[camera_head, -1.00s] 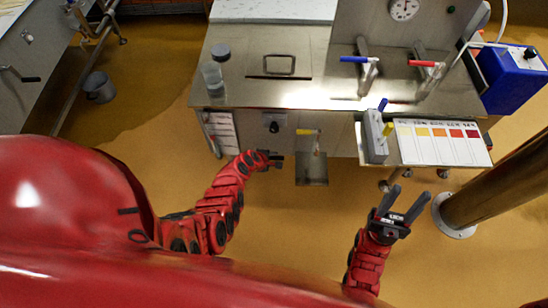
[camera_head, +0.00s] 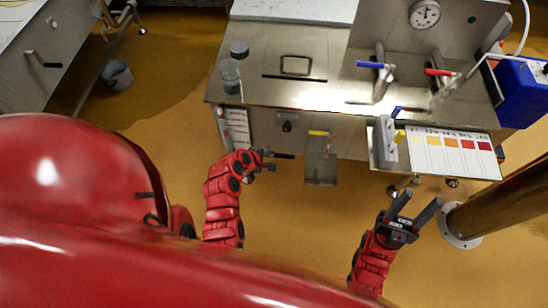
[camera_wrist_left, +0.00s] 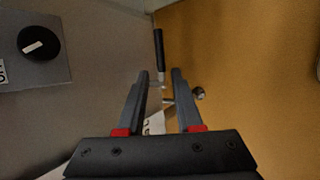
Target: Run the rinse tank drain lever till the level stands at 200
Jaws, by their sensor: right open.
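A black-handled lever (camera_wrist_left: 159,52) with a metal stem shows just beyond my left fingertips in the left wrist view. I take it for the drain lever; in the head view a dark bar (camera_head: 283,156) shows at that place, low on the front of the steel tank (camera_head: 270,92). My left gripper (camera_wrist_left: 160,76) is open, its two fingers apart, with the stem seen between and ahead of the tips; I cannot tell whether they touch. In the head view my left gripper (camera_head: 266,161) is small. My right gripper (camera_head: 415,209) is open and empty above the floor.
A black knob (camera_head: 287,126) and a yellow-handled part (camera_head: 318,133) are on the tank front. Blue (camera_head: 371,65) and red (camera_head: 438,72) handled taps stand above. A colour chart (camera_head: 450,152) juts out at right, near a steel post (camera_head: 510,200). A round dial (camera_head: 424,13) is behind.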

